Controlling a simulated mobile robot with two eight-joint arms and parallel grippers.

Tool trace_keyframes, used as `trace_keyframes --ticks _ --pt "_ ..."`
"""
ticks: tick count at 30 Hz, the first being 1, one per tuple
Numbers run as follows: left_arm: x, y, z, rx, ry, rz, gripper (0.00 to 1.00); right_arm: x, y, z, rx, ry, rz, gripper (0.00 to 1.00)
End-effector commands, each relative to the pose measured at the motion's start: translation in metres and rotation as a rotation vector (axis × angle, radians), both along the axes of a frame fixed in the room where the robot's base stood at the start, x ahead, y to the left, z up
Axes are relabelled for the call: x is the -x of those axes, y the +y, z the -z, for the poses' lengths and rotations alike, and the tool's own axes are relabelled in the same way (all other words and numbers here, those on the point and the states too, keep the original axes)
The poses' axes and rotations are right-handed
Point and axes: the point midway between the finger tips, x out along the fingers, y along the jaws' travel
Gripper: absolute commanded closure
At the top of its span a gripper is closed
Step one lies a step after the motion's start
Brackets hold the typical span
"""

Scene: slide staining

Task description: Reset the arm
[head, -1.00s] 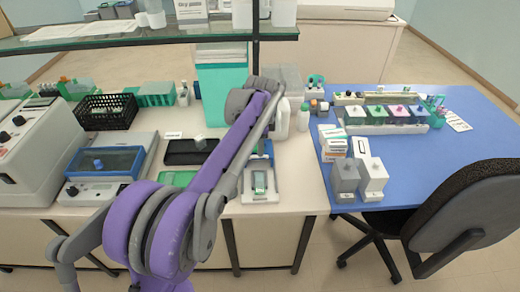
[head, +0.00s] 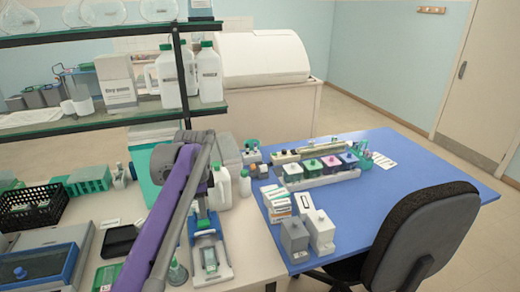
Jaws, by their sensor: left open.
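My left arm (head: 170,215) rises purple and grey from the bottom edge towards the shelf in the head view. My left gripper is at the far end of this arm, near the shelf post. Its fingers are small and hard to make out against the arm, and I see nothing held there. My right gripper is out of view.
A glass shelf (head: 110,118) spans the back left. A blue mat (head: 350,215) carries staining jars (head: 312,168) and boxes. A chair (head: 425,235) stands front right.

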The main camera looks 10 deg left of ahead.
Motion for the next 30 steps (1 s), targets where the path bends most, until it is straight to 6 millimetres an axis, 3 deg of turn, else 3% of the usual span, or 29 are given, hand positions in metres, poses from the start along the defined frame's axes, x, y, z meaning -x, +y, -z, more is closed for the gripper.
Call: trace_keyframes --ticks 5,11,21,25,30 --pt "0.017 -0.015 0.001 0.014 -0.032 -0.065 0.58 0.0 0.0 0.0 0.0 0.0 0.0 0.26" --pt "0.079 -0.058 0.02 0.084 -0.142 -0.304 0.58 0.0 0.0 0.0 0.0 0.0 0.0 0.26" --pt "0.206 -0.116 0.1 0.295 -0.313 -0.748 0.58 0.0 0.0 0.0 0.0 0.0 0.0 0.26" --pt "0.237 -0.127 0.128 0.364 -0.345 -0.862 0.58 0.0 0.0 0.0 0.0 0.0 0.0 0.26" --pt "0.254 -0.132 0.146 0.409 -0.362 -0.932 0.58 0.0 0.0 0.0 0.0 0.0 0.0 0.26"
